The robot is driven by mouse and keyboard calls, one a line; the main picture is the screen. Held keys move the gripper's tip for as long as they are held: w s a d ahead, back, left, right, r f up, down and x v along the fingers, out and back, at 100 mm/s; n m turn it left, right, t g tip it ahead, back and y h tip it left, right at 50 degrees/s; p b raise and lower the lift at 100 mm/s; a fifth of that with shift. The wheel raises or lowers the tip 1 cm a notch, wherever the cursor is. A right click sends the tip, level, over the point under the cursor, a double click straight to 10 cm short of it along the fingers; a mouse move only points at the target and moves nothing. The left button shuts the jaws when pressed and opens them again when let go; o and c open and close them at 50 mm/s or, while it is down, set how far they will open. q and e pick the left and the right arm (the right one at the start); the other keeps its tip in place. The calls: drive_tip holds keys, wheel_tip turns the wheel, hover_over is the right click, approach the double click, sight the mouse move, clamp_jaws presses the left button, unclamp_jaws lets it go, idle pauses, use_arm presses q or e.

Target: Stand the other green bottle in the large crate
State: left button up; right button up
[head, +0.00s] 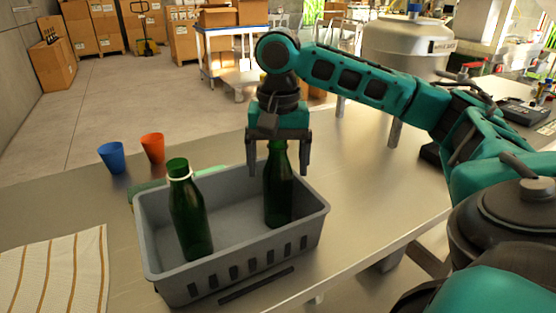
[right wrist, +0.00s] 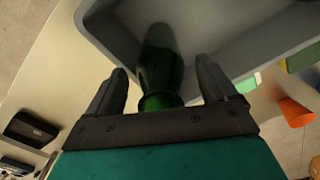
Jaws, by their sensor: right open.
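The large grey crate (head: 160,258) stands on the metal table; its wall also shows in the right wrist view (right wrist: 225,35). One green bottle (head: 190,215) with a pale neck ring stands inside its left part, tilted slightly. Another green bottle (head: 278,190) stands inside its right part, looking upright. My right gripper (head: 279,165) is above this second bottle, open, with its fingers on either side of the neck. In the right wrist view, the bottle (right wrist: 160,65) lies between the open fingers (right wrist: 166,85), with space at both sides. My left gripper is not in view.
A blue cup (head: 112,158) and an orange cup (head: 153,148) stand behind the crate at left. A striped cloth (head: 55,270) lies at the front left. A green item (head: 148,189) lies behind the crate, partly hidden. The table right of the crate is clear.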

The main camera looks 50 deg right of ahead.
wheel_tip(320, 180, up, 7)
drive_tip(key=shift+f+p, duration=0.1)
drive_tip(key=shift+p, duration=0.95)
wheel_tip(320, 180, up, 4)
drive_tip(key=p, duration=0.3)
drive_tip(key=shift+r+p, duration=0.55)
drive_tip(key=shift+r, duration=0.2)
